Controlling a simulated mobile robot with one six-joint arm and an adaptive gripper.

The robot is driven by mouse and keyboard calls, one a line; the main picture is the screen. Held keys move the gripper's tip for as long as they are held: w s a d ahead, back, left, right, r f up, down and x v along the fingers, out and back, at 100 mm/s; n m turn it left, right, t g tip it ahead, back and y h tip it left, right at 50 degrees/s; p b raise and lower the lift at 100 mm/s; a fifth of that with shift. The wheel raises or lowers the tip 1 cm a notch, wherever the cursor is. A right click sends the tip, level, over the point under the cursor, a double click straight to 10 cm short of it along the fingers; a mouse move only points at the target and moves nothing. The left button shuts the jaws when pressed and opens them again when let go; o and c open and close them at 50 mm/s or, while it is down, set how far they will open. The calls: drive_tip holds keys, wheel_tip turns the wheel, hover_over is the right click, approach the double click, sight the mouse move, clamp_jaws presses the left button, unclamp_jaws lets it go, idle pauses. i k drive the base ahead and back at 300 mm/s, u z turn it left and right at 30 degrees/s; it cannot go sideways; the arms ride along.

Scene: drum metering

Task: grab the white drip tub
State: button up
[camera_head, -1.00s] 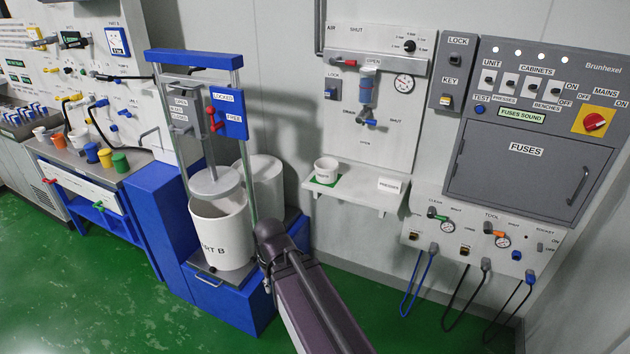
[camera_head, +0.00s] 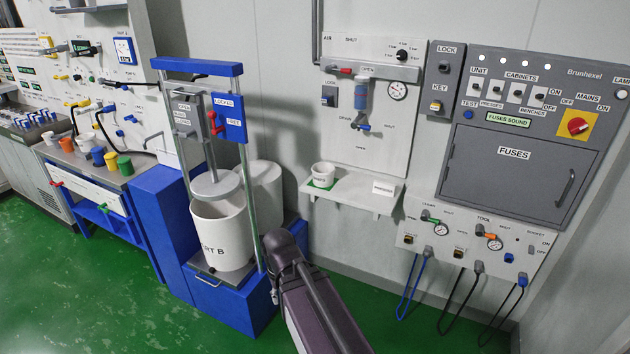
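My arm shows at the bottom centre, in front of the drum press and to the lower left of the shelf. My gripper does not show, so its state and its distance to the tub cannot be seen.
A blue press frame (camera_head: 196,66) holds a plate over a white drum (camera_head: 222,236) left of the shelf; another drum (camera_head: 262,178) stands behind it. Several coloured cups stand on the left bench (camera_head: 140,171). Cables hang below the right-hand panel. Green floor at lower left is clear.

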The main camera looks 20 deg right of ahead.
sight(323, 175)
drive_tip(key=z, duration=0.1)
drive_tip(key=i, duration=0.95)
drive_tip(key=u, duration=0.05)
